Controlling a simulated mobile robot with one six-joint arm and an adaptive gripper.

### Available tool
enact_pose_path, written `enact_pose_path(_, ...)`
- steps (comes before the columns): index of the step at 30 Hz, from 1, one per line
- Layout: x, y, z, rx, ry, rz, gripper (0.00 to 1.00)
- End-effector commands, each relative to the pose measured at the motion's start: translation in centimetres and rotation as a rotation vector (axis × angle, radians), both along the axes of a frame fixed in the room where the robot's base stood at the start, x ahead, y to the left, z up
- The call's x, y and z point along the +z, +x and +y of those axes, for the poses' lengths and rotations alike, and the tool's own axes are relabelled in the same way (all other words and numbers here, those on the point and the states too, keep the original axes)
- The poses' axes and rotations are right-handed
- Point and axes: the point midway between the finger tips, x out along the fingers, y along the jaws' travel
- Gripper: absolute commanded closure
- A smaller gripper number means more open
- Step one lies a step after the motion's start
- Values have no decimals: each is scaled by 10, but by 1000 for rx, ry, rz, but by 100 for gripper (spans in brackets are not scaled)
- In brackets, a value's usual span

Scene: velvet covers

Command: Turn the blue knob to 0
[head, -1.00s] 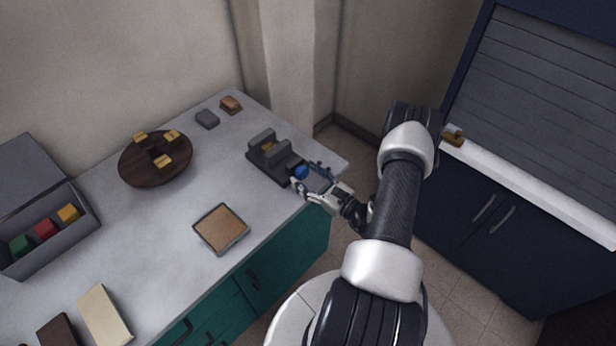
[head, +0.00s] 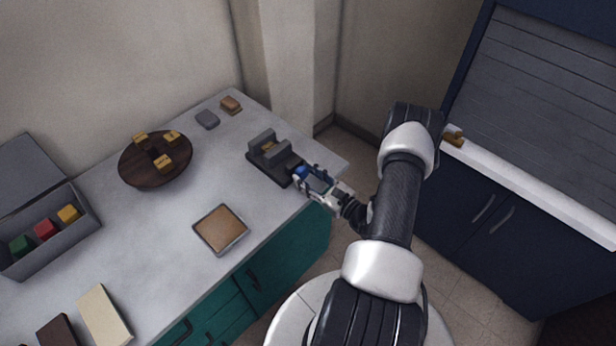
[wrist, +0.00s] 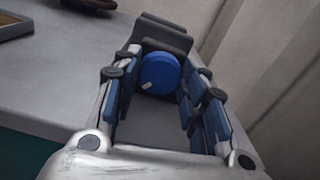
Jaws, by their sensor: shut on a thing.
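The blue knob (wrist: 160,73) is round and sits on the near face of a dark grey device (head: 268,158) near the table's right corner. A small white mark shows on the knob's lower left in the wrist view. My gripper (wrist: 156,82) is shut on the knob, with one blue-padded finger at each side of it. In the head view my gripper (head: 305,179) covers part of the knob (head: 300,171). No number scale is readable in either view.
On the grey table (head: 170,232) are a cork-coloured tray (head: 221,229), a round brown stand (head: 150,173) with small yellow blocks, and an open grey box (head: 50,245) with coloured blocks. Small grey (head: 207,119) and brown (head: 231,104) blocks lie behind the device.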

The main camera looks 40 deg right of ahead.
Motion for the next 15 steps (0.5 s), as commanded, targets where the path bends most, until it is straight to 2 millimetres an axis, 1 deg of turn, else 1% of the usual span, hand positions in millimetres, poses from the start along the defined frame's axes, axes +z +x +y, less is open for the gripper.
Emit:
enact_pose_path(8, -1, 0, 0, 0, -129, -9, 85)
enact_pose_path(15, -2, 0, 0, 0, -337, -25, 85)
